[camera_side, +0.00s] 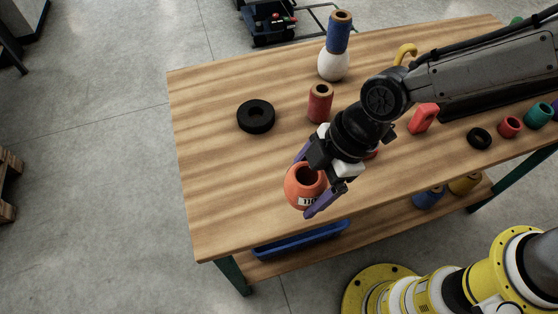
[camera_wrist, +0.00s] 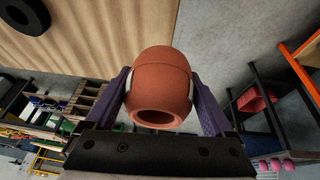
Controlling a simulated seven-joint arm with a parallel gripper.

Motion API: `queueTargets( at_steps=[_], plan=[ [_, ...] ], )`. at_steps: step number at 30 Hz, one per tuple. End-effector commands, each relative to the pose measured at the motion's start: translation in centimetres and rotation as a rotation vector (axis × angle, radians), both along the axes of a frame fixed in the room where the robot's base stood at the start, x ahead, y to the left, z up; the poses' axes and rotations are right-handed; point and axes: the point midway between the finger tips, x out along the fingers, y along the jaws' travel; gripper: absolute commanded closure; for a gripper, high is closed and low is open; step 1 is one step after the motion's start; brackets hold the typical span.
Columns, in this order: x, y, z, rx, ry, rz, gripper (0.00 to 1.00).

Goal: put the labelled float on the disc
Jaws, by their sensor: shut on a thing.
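The labelled float (camera_side: 303,184) is orange-red and rounded, with a dark round opening at its top and a white label with dark print low on its side. My gripper (camera_side: 307,183) has its purple fingers shut on it from both sides, near the table's front edge. In the wrist view the float (camera_wrist: 160,88) sits between the fingers, its open end towards the camera. It looks held above the table; the exact height is unclear. A black disc (camera_side: 244,120) with a centre hole lies flat on the table, behind and left of the float, bare on top. The disc also shows in the wrist view (camera_wrist: 36,23).
A red spool (camera_side: 319,106) stands right of the disc. Behind it a blue spool (camera_side: 338,38) stands on a white float (camera_side: 333,67). A smaller black ring (camera_side: 479,138) and several coloured items lie at the right. The wooden table (camera_side: 215,170) is clear at the left.

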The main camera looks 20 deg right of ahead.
Motion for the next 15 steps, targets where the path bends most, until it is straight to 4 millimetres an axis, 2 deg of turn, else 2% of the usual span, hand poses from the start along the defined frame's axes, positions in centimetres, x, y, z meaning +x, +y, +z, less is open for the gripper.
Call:
queueTargets(
  at_steps=[2, 5, 8, 12, 15],
  plan=[
    [0.5, 0.0, 0.8, 0.002, 0.002, -0.023, 0.71],
    [2.7, -0.7, 1.6, 0.004, 0.004, -0.081, 0.71],
    [5.7, -2.0, 2.4, 0.004, 0.003, -0.158, 0.71],
    [10.3, -4.7, 3.2, 0.005, -0.003, -0.27, 0.71],
    [12.9, -6.6, 3.6, 0.004, -0.011, -0.33, 0.71]
  ],
)
